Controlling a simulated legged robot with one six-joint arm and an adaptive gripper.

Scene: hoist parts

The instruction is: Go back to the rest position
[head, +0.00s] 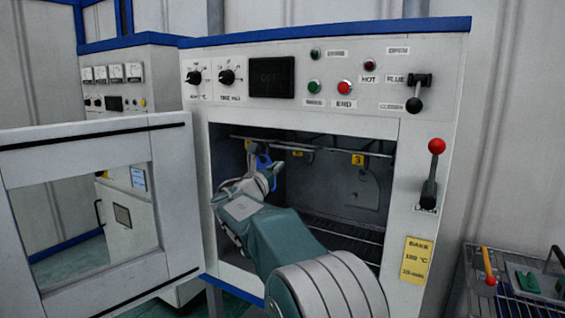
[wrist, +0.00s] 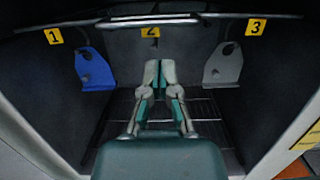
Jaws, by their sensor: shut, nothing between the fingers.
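My gripper (wrist: 159,68) reaches into the open chamber of the oven (head: 403,175), and its fingers are closed together with nothing held. In the head view my gripper (head: 274,170) is partly seen at the chamber's left side. A blue hook-shaped part (wrist: 95,70) hangs under yellow tag 1 (wrist: 53,37), left of my fingers and apart from them. A grey part of like shape (wrist: 222,66) hangs under yellow tag 3 (wrist: 256,27) at the right. Below yellow tag 2 (wrist: 150,31) no part hangs. My gripper partly covers the blue part (head: 263,162) in the head view.
A metal rail (wrist: 190,18) crosses the chamber top, and a wire rack (wrist: 203,110) lies below. The oven door (head: 172,200) stands open at the left. A red-knobbed lever (head: 430,178) is on the right front panel. A wire-topped cart (head: 510,272) with tools stands at the lower right.

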